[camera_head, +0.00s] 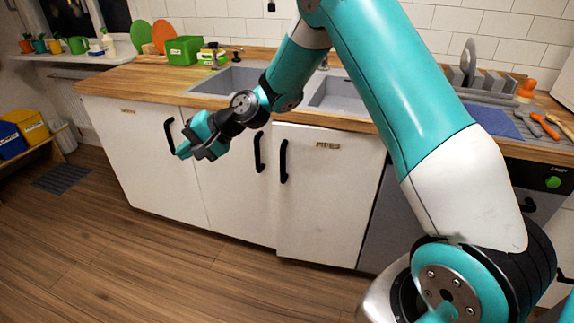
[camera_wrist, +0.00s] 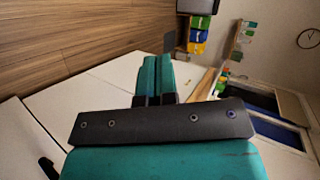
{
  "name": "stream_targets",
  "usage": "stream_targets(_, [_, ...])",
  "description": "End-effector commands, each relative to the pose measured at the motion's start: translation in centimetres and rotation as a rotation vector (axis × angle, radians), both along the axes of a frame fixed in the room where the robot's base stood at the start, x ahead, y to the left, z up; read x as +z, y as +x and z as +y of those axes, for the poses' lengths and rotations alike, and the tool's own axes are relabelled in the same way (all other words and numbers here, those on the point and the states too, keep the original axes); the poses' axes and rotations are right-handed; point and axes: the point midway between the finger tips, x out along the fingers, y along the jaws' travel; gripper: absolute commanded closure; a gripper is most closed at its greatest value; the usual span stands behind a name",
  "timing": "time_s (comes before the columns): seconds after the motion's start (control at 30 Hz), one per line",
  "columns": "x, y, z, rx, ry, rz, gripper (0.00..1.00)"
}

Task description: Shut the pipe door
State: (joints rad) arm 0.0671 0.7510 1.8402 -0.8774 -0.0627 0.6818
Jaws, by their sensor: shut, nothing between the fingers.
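The pipe door is the white cabinet door (camera_head: 330,195) right of centre in the head view, with a small label at its top that seems to read PIPES. Its black vertical handle (camera_head: 283,161) is on its left edge. The door looks nearly flush with the cabinet front; its left edge may stand slightly proud, but I cannot tell surely. My gripper (camera_head: 184,152) is left of this door, in front of the other white doors and apart from the pipe door's handle. In the wrist view its teal fingers (camera_wrist: 153,78) are together and empty.
Two more black handles, left (camera_head: 169,135) and middle (camera_head: 259,152), stick out from the neighbouring white doors. The wooden countertop (camera_head: 150,80) with grey sinks (camera_head: 240,80) lies above. The wooden floor (camera_head: 130,250) in front is clear. Yellow and blue bins (camera_head: 30,125) stand far left.

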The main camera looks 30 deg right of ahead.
Motion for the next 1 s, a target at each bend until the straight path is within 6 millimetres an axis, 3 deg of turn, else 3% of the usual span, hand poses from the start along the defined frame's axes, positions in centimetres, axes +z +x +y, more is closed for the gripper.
stream_targets(0.03, [-0.7, 2.2, -1.5, -0.088, 0.078, 0.035, 1.0])
stream_targets(0.1, [-2.5, 4.9, -3.7, -0.215, 0.204, 0.073, 1.0])
stream_targets(0.2, [-5.5, 7.6, -7.3, -0.394, 0.39, 0.125, 1.0])
stream_targets(0.37, [-10.9, 8.9, -13.7, -0.676, 0.713, 0.201, 1.0])
stream_targets(0.53, [-17.0, 5.8, -20.5, -0.964, 1.085, 0.259, 1.0])
stream_targets(0.7, [-22.0, -0.3, -25.3, -1.195, 1.435, 0.276, 1.0])
stream_targets(0.9, [-25.2, -6.2, -27.7, -1.341, 1.696, 0.261, 1.0])
stream_targets(1.0, [-25.9, -7.3, -28.1, -1.366, 1.75, 0.253, 1.0])
